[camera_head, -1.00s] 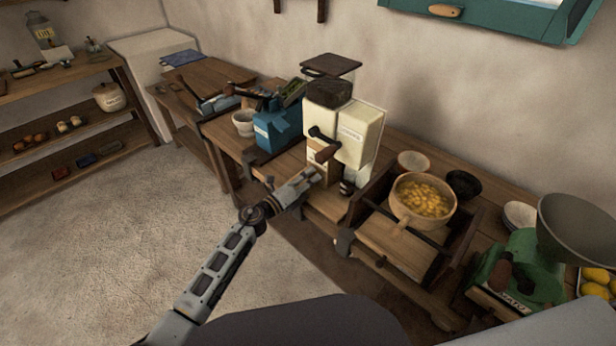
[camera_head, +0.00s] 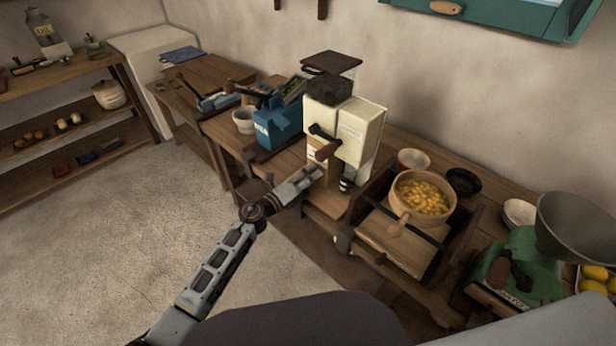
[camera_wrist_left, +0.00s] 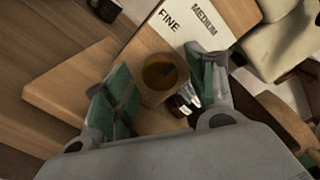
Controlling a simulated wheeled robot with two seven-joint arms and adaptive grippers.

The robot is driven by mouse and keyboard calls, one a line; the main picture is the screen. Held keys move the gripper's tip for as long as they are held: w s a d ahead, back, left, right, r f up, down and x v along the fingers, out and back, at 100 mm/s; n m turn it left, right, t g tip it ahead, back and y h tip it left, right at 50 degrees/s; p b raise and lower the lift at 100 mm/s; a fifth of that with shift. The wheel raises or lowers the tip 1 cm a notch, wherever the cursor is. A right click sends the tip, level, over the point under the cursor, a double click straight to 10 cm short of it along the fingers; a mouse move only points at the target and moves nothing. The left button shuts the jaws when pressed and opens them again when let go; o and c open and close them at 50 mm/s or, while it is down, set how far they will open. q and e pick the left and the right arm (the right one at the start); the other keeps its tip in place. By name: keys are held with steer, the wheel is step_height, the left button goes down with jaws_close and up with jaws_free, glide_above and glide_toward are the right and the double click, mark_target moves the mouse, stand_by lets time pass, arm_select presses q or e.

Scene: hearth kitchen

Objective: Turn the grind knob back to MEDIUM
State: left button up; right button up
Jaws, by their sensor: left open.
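The cream coffee grinder (camera_head: 360,135) stands on the wooden bench, with a dark hopper, a black crank and a brown wooden grip (camera_head: 327,151) on its front. In the left wrist view a round wooden knob (camera_wrist_left: 160,76) is near a pale plate (camera_wrist_left: 190,22) reading FINE and MEDIUM. The knob's pointing direction cannot be told. My left gripper (camera_head: 321,170) is at the grinder's front; in the wrist view its green-padded fingers (camera_wrist_left: 159,72) stand open on either side of the knob. Contact cannot be made out. My right gripper is not in view.
A blue grinder (camera_head: 278,128) and a pale cup (camera_head: 244,121) stand left of the cream grinder. To its right are a wooden tray (camera_head: 455,255), a bowl of yellow pieces (camera_head: 422,196) and a green scale (camera_head: 515,270). The floor left of my arm is clear.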

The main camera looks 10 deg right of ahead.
arm_select(q)
steer(key=shift+v, duration=1.45)
steer(key=v, duration=0.9)
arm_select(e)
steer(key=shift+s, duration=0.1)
